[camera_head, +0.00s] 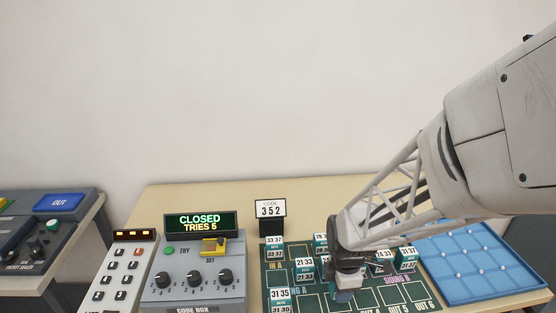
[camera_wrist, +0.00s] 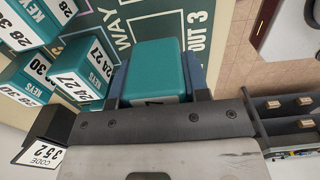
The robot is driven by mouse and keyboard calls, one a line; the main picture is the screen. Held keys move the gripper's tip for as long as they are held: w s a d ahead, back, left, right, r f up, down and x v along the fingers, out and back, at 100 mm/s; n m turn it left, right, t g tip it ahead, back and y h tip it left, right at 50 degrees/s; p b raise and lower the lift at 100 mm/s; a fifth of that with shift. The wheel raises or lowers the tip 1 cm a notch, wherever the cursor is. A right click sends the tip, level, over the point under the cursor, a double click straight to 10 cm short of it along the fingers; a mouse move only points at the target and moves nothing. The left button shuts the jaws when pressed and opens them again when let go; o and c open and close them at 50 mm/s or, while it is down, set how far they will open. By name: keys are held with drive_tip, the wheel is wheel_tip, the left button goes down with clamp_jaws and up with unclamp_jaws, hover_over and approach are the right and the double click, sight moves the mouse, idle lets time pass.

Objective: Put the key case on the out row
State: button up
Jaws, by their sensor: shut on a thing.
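My gripper (camera_head: 345,296) is over the dark green board (camera_head: 312,306), low near its front part. In the wrist view my gripper (camera_wrist: 158,85) is shut on a teal key case (camera_wrist: 156,66), with a blue finger on either side of it. The lettering OUT 3 (camera_wrist: 198,30) shows on the board just beside the held case. I cannot tell whether the case touches the board. In the head view my gripper mostly hides it.
Other teal key cases with number labels stand on the board, such as 31 35 (camera_head: 280,294) and 21 33 (camera_head: 305,263). A code box (camera_head: 195,275) reads CLOSED, TRIES 5. A code card (camera_head: 271,210) shows 352. A blue tray (camera_head: 478,264) lies at the right.

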drive_tip(key=shift+f, duration=0.1)
idle(0.3)
drive_tip(key=shift+f, duration=1.65)
drive_tip(key=shift+f, duration=0.15)
drive_tip(key=o, duration=1)
drive_tip(key=shift+c, duration=0.2)
wheel_tip(320, 180, up, 12)
drive_tip(key=shift+r, duration=0.15)
drive_tip(key=shift+r, duration=0.1)
